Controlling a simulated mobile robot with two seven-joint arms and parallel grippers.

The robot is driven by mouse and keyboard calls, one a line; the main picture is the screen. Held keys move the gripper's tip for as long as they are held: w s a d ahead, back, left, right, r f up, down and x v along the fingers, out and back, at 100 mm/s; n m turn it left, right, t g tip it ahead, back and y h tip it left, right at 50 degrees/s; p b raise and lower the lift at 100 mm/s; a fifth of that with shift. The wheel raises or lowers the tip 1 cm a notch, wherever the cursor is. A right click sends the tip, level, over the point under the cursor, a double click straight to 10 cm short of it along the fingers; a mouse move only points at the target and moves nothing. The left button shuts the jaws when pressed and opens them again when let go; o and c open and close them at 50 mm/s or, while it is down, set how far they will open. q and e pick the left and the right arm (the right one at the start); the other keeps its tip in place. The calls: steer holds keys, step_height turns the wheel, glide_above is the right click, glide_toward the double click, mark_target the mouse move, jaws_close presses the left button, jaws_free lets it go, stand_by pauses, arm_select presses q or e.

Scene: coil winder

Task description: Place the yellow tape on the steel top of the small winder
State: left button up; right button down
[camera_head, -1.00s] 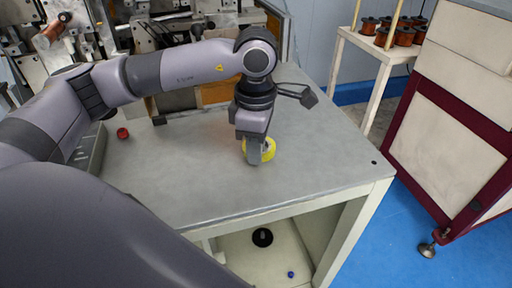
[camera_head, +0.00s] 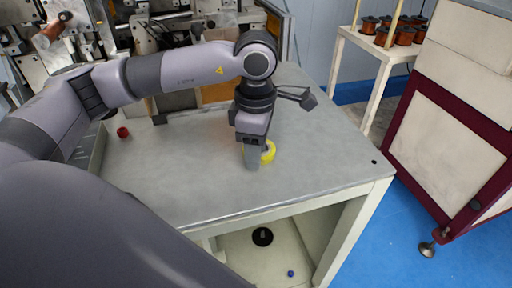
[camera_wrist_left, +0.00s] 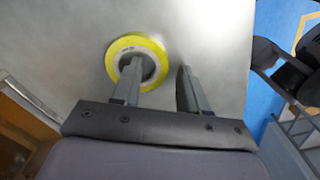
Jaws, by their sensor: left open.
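The yellow tape (camera_head: 269,153) is a ring lying flat on the grey steel top (camera_head: 190,190) of the small winder. In the head view my left gripper (camera_head: 252,166) points down in front of the tape and hides its left part. In the left wrist view the left gripper (camera_wrist_left: 160,66) is open. One finger overlaps the hole of the tape (camera_wrist_left: 117,53), and the other is to the right of the ring, so the ring's right side lies between them. I cannot tell whether the fingers touch the tape. My right gripper is not in view.
A small red object (camera_head: 122,132) is at the left of the top. Machinery (camera_head: 150,35) stands along the back. A white stand (camera_head: 365,55) with copper spools and a cream and maroon cabinet (camera_head: 450,140) are at the right. The front and right of the top are clear.

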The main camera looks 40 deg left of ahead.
arm_select(q)
step_height(320, 180, up, 12)
steer(key=shift+b, duration=0.3)
stand_by(0.5)
